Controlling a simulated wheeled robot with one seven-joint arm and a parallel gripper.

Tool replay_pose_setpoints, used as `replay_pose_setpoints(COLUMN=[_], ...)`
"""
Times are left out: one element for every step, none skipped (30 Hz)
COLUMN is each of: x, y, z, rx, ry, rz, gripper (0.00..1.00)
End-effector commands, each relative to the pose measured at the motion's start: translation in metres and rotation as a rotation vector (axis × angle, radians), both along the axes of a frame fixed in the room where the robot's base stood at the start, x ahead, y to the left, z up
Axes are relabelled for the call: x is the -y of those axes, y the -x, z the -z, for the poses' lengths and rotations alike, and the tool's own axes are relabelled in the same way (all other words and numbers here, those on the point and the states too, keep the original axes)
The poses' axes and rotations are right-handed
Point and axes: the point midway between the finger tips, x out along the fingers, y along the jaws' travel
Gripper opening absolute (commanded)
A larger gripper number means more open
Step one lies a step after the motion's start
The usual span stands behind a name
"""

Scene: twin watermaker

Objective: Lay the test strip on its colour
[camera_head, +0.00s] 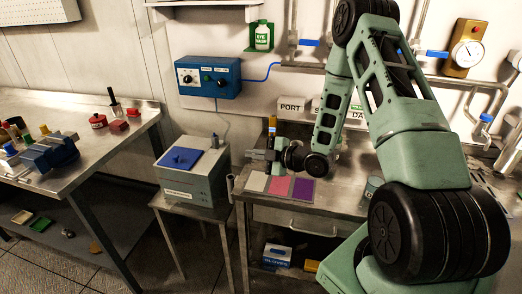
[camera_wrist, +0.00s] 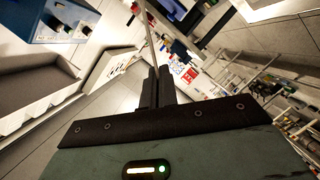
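Three colour cards lie side by side on the steel bench: a pale grey one (camera_head: 257,182), a pink one (camera_head: 280,186) and a purple one (camera_head: 303,189). My gripper (camera_head: 256,155) is above the cards' back left, apart from them. In the wrist view my gripper's fingers (camera_wrist: 157,88) are close together, and a thin pale strip (camera_wrist: 150,35), apparently the test strip, sticks out from between them. Its pad colour cannot be made out. In the head view the strip is too small to tell.
A grey box with a blue lid (camera_head: 182,159) stands on a stand left of the bench. A small orange-topped upright item (camera_head: 272,124) shows by my gripper. A blue control box (camera_head: 208,76) and pipes are on the wall. The left table (camera_head: 100,160) holds a blue vise (camera_head: 50,152).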

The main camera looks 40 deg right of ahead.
Motion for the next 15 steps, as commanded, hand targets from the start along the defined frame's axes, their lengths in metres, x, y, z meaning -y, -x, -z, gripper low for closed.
replay_pose_setpoints(x=[0.0,0.0,0.0,0.0,0.0,0.0,0.0,0.0,0.0,0.0,0.001,0.001,0.001,0.001,0.001], y=[0.0,0.0,0.0,0.0,0.0,0.0,0.0,0.0,0.0,0.0,0.0,0.0,0.0,0.0,0.0], z=[0.002,0.003,0.005,0.007,0.009,0.012,0.014,0.017,0.021,0.023,0.026,0.03,0.033,0.036,0.04], rx=[0.0,0.0,0.0,0.0,0.0,-0.001,-0.001,-0.001,-0.001,-0.001,-0.001,-0.001,0.0,-0.001,-0.001], ry=[0.0,0.0,0.0,-0.001,-0.001,-0.002,-0.001,-0.001,-0.001,-0.001,0.0,0.0,-0.001,-0.001,-0.001], rz=[0.0,0.0,0.0,0.0,0.0,0.0,0.001,0.001,0.001,0.001,0.001,0.001,0.002,0.001,0.001], gripper=[0.0,0.0,0.0,0.0,0.0,0.0,0.0,0.0,0.0,0.0,0.0,0.0,0.0,0.0,0.0])
